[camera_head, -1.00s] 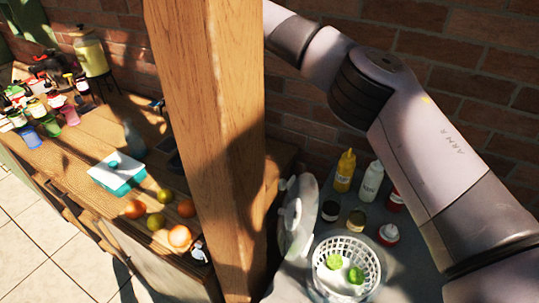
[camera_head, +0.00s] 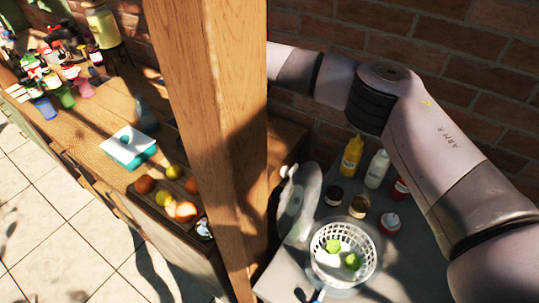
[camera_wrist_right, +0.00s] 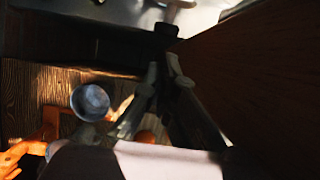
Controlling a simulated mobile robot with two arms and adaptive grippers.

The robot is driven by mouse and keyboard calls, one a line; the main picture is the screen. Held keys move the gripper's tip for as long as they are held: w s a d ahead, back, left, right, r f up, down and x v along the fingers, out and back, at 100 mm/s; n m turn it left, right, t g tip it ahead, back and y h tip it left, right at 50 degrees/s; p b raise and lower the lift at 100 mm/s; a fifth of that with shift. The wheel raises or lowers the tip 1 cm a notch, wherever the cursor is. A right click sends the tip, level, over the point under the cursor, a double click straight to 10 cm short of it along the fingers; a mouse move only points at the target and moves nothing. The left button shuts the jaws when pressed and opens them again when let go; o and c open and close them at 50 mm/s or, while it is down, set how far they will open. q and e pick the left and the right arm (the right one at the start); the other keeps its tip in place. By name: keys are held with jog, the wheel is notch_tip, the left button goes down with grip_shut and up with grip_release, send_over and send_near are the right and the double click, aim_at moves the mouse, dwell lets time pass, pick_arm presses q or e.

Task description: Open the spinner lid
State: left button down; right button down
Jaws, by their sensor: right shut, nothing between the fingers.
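The salad spinner's white slotted basket (camera_head: 325,268) sits in its clear bowl on the grey counter, with green pieces (camera_head: 343,252) inside. Its top is uncovered. A round, pale, translucent lid (camera_head: 297,203) with a knob stands tilted on edge to the left of the basket, beside the wooden post. My right arm reaches leftward along the brick wall, and its gripper is hidden behind the post in the head view. In the right wrist view my right gripper (camera_wrist_right: 168,58) is shut and empty, in shadow. My left gripper is not in view.
A thick wooden post (camera_head: 215,120) divides the grey counter from the wooden one. Bottles (camera_head: 376,169) and jars (camera_head: 359,206) stand behind the basket. Fruit (camera_head: 164,199) and a teal-and-white box (camera_head: 128,146) sit on the wooden counter. A round bluish vessel (camera_wrist_right: 90,102) shows in the wrist view.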

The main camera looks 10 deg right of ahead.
jog(key=s+d, duration=0.1)
jog(key=s+d+p, duration=0.2)
jog(key=shift+s+d+f, duration=0.15)
jog(key=shift+f, duration=0.1)
dwell(0.4)
